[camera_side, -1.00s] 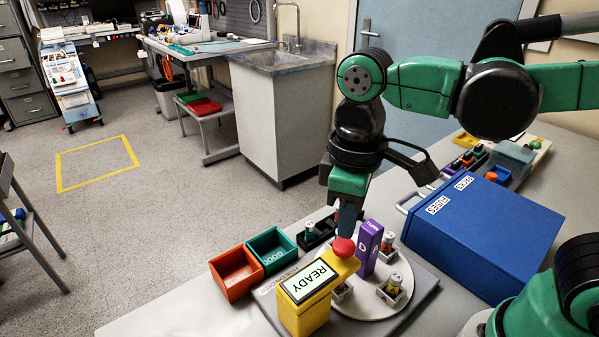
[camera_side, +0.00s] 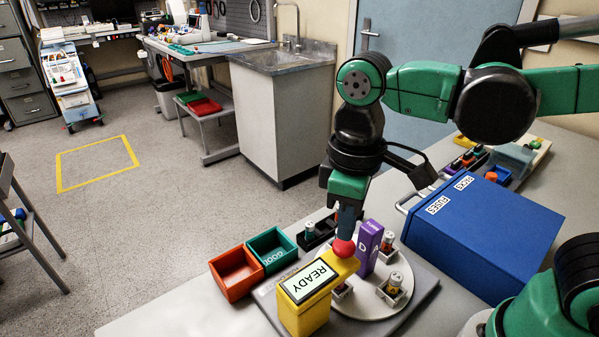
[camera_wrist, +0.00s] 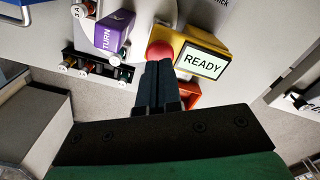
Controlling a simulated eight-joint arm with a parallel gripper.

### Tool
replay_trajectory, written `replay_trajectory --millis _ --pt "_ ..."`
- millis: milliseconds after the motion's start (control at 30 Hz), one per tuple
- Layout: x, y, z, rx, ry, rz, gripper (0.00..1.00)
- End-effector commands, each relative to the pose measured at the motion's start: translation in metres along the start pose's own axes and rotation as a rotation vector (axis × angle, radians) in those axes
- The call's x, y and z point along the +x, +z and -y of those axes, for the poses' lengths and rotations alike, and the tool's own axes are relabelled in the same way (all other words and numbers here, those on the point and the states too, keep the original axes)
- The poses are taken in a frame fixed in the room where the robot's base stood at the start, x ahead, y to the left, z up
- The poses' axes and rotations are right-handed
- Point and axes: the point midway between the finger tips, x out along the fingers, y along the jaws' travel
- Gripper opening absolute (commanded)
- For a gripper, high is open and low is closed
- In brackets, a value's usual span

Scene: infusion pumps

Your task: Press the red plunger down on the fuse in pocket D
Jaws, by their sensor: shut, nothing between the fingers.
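The red plunger (camera_side: 344,248) is a round knob on the arm of the yellow tester (camera_side: 305,312), whose screen reads READY. In the wrist view the red plunger (camera_wrist: 159,50) lies right at my fingertips. My gripper (camera_side: 347,232) is shut and empty, pointing down, with its tips at the top of the knob and seemingly touching it. Fuses in pockets (camera_side: 392,287) sit around the plate. The fuse under the plunger is hidden by the yellow arm.
A red-orange bin (camera_side: 236,273) and a green bin (camera_side: 272,250) marked GOOD stand left of the tester. A dark rack with fuses (camera_side: 312,237) is behind it. A large blue box (camera_side: 482,230) stands at the right. The table's front left is clear.

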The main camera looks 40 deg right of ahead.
Motion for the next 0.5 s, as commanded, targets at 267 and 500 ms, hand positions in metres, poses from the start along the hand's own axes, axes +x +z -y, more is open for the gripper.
replay_trajectory --millis 267,500 --pt "0.0058 -0.0003 0.0 0.0 0.0 0.0 0.0" --pt "0.0106 -0.0004 -0.0001 0.0 0.0 0.0 0.0"
